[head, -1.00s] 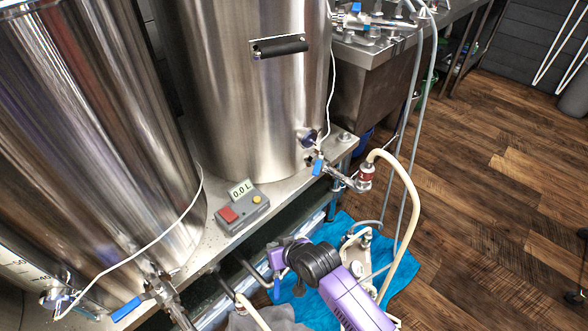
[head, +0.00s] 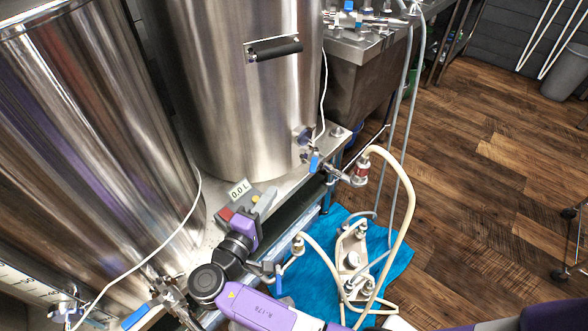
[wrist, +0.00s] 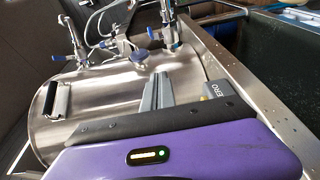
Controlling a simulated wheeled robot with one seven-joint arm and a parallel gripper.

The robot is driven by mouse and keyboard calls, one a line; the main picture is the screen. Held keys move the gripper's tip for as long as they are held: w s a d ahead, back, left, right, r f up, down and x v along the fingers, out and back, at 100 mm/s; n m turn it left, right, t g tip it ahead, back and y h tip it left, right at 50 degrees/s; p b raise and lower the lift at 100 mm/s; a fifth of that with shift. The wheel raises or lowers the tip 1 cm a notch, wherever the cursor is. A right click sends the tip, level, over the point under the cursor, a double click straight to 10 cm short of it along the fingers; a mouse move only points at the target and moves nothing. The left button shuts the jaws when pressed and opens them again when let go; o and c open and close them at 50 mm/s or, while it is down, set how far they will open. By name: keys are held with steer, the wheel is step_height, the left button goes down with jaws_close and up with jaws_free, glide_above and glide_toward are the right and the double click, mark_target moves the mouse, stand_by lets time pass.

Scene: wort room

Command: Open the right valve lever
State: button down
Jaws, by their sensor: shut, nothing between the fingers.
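The right valve lever (head: 315,162) is a small blue handle on the metal outlet valve low on the right tank (head: 245,110). A pale hose joins this valve at a red-banded coupling (head: 361,172). My gripper's grey fingers (wrist: 160,88) are together and empty in the wrist view. In the head view my gripper (head: 263,203) is over the meter box, left of and nearer than the lever, apart from it. The wrist view shows metal valves with blue handles (wrist: 166,32) beyond the fingers; I cannot tell surely which is the right lever.
The meter box (head: 226,214), reading 0.0 L, stands on the steel shelf, partly hidden by my gripper. A left tank (head: 80,130) has its own blue lever (head: 135,318). A pump (head: 352,262) with hoses stands on a blue cloth (head: 398,262).

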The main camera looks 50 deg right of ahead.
mark_target(315, 160)
steer(key=d, duration=1.1)
steer(key=shift+s+d+r+b, duration=0.2)
steer(key=shift+r+b, duration=0.05)
steer(key=shift+b, duration=0.1)
steer(key=shift+s, duration=0.1)
